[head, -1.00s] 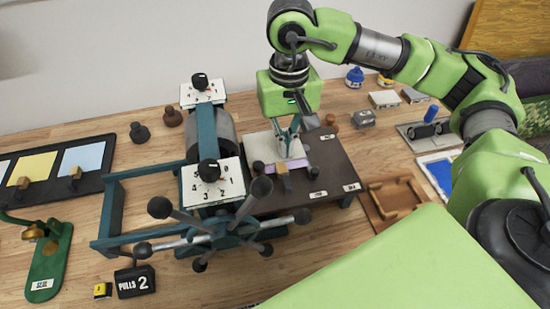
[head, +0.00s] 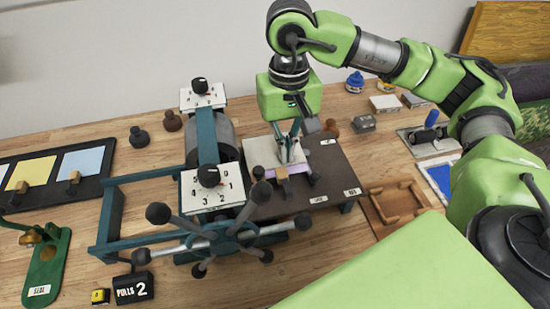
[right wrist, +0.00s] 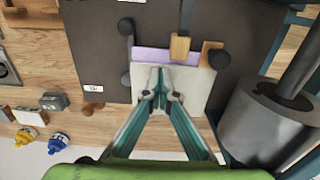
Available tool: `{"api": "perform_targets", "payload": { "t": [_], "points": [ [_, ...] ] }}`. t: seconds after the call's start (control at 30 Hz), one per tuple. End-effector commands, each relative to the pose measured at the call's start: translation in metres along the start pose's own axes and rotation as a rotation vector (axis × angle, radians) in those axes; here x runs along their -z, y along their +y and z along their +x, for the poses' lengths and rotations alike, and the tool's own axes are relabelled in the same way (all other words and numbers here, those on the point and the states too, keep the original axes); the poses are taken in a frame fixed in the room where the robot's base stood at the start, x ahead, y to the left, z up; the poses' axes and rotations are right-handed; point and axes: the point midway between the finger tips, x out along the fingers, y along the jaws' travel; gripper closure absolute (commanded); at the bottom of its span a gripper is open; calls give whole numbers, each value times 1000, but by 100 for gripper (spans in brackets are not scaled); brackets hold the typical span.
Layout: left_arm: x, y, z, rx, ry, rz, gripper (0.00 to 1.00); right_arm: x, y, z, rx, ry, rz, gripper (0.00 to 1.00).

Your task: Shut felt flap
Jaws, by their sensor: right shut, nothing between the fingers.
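A pale off-white sheet (head: 262,154), seemingly the felt flap, lies over a lilac strip on the dark bed (head: 330,168) of a press. In the right wrist view the sheet (right wrist: 199,90) shows its lilac edge (right wrist: 165,56) and a small wooden tab (right wrist: 180,46) there. I cannot tell how far the flap is folded. My right gripper (head: 289,158) points down over the sheet, shut and empty. In the right wrist view its fingertips (right wrist: 160,96) meet over the sheet; contact is unclear. My left gripper is out of view.
The press's spoked wheel (head: 230,236) and numbered dial (head: 205,194) stand left of and in front of the bed. A grey roller (right wrist: 268,118) is beside the sheet. A wooden tray (head: 376,209) lies right of the bed.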

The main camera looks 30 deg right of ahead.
Motion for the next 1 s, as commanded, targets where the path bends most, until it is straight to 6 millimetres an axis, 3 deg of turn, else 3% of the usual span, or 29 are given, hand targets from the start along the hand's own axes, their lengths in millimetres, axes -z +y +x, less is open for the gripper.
{"api": "perform_targets", "payload": {
  "t": [0.6, 1.0],
  "points": [
    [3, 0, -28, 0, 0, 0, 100, 3, 0, -57, 4, 13, 4, 100],
    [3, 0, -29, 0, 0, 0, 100, 3, 0, -61, 4, 14, 5, 100]
  ]
}}
